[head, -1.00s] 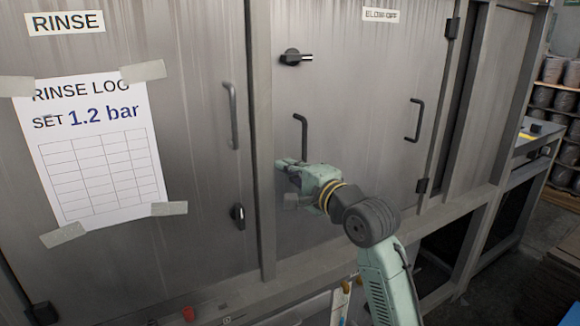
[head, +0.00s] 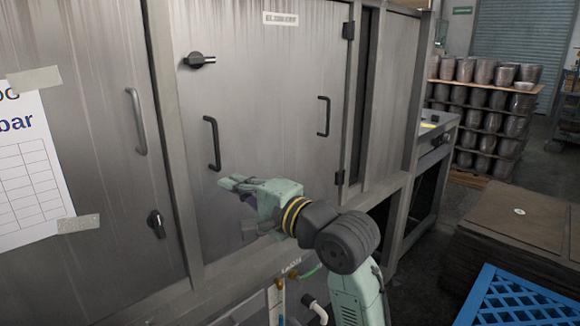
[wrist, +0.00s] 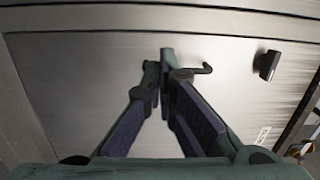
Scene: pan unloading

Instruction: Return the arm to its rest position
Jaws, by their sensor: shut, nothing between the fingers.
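My gripper (head: 232,184) is shut and empty in the head view. It is in front of the blow-off door (head: 262,110), below and to the right of that door's left handle (head: 211,143). My arm reaches up to it from the lower right. In the wrist view the fingers (wrist: 161,75) come together near the middle, with the grey metal door (wrist: 100,70) behind them. A dark handle (wrist: 203,69) shows just right of the fingertips, and a dark latch (wrist: 267,65) farther right. I cannot tell how far the fingertips are from the door.
A rinse door (head: 80,190) with a taped log sheet (head: 30,170) is at left. Stacked metal pots (head: 480,120) stand on shelves at the back right. A brown stack (head: 520,220) and a blue crate (head: 515,297) are at lower right. Dark floor shows between.

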